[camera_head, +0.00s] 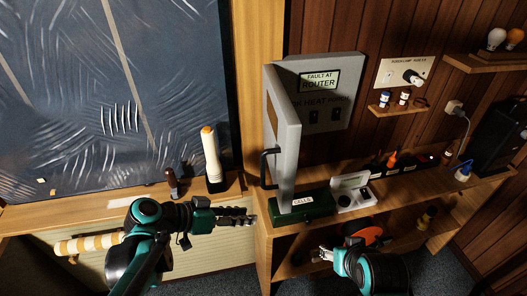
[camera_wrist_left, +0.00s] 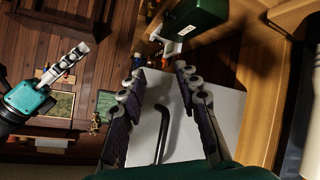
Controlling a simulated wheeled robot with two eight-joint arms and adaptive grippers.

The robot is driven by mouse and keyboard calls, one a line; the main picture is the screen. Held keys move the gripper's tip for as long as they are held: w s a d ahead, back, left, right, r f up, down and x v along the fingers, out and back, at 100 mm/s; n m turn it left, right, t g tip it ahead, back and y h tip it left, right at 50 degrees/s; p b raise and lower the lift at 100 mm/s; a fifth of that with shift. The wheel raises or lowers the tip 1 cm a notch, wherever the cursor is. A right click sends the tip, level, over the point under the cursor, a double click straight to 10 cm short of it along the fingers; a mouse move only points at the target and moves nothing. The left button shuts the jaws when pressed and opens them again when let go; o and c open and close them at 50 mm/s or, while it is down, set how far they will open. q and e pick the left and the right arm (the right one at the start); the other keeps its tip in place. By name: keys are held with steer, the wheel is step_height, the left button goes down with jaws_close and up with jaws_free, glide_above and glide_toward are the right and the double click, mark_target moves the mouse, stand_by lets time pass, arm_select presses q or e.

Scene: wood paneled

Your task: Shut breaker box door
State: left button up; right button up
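The grey breaker box (camera_head: 325,95) hangs on the wood wall. Its door (camera_head: 289,150) stands open, swung out towards me from the box's left side. A black bar handle (camera_head: 268,168) is on the door's left face. My left gripper (camera_head: 252,216) is open and empty, below and left of the handle. In the left wrist view its fingers (camera_wrist_left: 160,73) are spread, with the handle (camera_wrist_left: 162,132) and the pale door (camera_wrist_left: 205,130) seen between and beyond them. My right gripper (camera_head: 319,254) is low, right of the door; its finger opening is unclear, also in the wrist view (camera_wrist_left: 82,50).
A green case (camera_head: 305,207) sits on the shelf beneath the door, with a white device (camera_head: 352,195) beside it. A white flashlight (camera_head: 211,155) stands on the left ledge. Small items line the right shelf.

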arm_select(q)
steer(key=w+a+r+m+t+h+p, duration=0.1)
steer(key=w+a+r+m+h+p, duration=0.15)
steer(key=r+m+h, duration=0.6)
step_height(320, 180, up, 3)
steer(key=n+y, duration=0.2)
glide_above(263, 187)
steer(key=shift+w+f, duration=0.1)
steer(key=shift+w, duration=0.25)
arm_select(e)
step_height(263, 187, up, 4)
arm_select(q)
jaws_close()
